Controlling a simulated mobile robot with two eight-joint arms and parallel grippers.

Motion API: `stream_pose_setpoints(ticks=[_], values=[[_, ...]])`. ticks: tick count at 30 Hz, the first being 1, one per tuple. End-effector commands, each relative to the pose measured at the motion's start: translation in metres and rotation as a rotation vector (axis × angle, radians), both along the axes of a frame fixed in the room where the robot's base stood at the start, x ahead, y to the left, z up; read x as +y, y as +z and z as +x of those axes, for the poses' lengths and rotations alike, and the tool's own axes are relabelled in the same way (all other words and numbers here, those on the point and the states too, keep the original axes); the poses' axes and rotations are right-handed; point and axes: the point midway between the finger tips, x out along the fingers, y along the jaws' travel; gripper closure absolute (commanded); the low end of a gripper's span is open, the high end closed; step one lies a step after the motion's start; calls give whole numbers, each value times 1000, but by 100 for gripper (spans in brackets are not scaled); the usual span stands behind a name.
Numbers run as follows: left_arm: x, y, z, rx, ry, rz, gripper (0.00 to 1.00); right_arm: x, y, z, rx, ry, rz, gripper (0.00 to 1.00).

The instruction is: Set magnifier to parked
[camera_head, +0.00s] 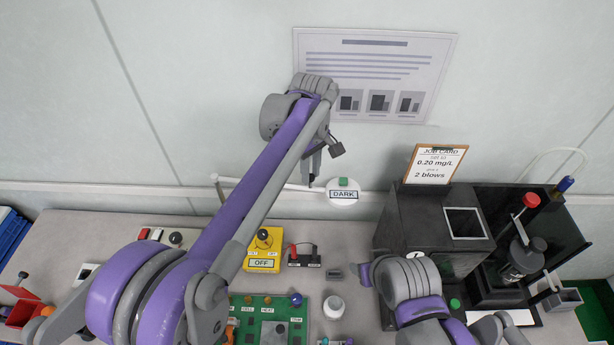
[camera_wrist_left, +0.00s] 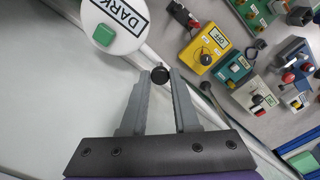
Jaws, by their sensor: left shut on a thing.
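The magnifier's round white head (camera_head: 343,200) carries a DARK label and a green button. It stands out near the wall on a thin white arm (camera_head: 285,187). The head also shows at the top of the left wrist view (camera_wrist_left: 117,22). My left gripper (camera_head: 312,182) is at the white arm, just left of the head. In the left wrist view its fingertips (camera_wrist_left: 160,77) are closed around a small black knob (camera_wrist_left: 160,74). In the head view the knob is hidden by the fingers. My right wrist shows at lower right, but its fingertips cannot be made out.
A dark tester box (camera_head: 420,215) with a job card (camera_head: 436,163) stands at right. The wall behind is close.

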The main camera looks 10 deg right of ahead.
Motion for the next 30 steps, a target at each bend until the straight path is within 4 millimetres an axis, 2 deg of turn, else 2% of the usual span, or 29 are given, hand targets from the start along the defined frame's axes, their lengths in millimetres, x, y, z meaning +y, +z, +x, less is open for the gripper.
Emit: stream_pose_setpoints(ticks=[15, 16, 21, 30], values=[[-1, 1, 7, -6, 21, 0, 100, 0, 2, 1, -2, 0, 0, 41], [-1, 1, 7, -6, 20, 0, 69, 0, 2, 1, -2, 0, 0, 41], [-1, 1, 6, -4, 20, 1, 41, 0, 2, 1, -2, 0, 0, 41], [-1, 2, 5, -1, 19, 1, 41, 0, 2, 1, -2, 0, 0, 41]])
